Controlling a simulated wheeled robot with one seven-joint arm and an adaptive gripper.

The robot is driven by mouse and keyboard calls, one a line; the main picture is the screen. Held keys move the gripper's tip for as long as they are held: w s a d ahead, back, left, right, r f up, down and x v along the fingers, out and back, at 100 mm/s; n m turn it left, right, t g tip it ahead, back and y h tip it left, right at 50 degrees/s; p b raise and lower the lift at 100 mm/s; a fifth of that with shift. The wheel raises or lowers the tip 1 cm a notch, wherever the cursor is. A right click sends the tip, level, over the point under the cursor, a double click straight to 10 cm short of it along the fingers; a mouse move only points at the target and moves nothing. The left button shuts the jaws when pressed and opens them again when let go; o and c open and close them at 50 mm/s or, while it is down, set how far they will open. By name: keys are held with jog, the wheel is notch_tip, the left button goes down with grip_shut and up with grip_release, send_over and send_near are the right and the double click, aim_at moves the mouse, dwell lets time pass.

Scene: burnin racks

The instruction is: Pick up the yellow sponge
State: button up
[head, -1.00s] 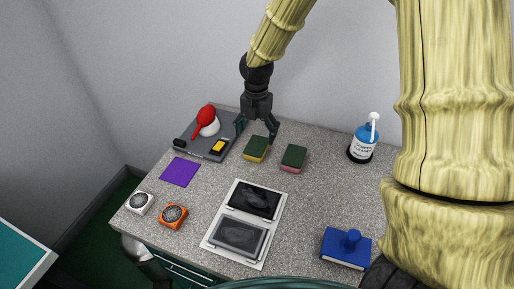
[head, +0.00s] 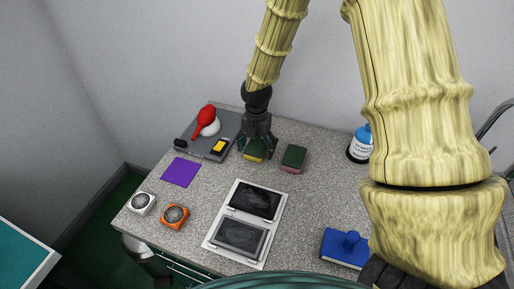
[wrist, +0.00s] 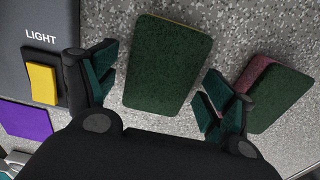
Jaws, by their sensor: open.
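The yellow sponge (head: 254,151) has a dark green top and a yellow body and lies on the grey speckled counter. In the wrist view its green top (wrist: 168,66) fills the space ahead of and between the fingers. My gripper (head: 257,146) is open, directly over the sponge, with a finger to each side and part of the sponge hidden behind it. In the wrist view the open fingers (wrist: 160,88) flank the sponge's near end. I cannot tell how far above the counter the fingertips are.
A pink sponge with a green top (head: 293,158) lies close to the right. A grey light panel (head: 190,147) with a yellow switch is close to the left. A blue-capped bottle (head: 360,147) stands farther right. A white framed device (head: 221,250) lies in front, with bare counter between.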

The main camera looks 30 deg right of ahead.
jog(key=shift+f, duration=0.1)
jog(key=shift+c, duration=0.5)
jog(key=c, duration=0.7)
jog(key=shift+o, duration=0.2)
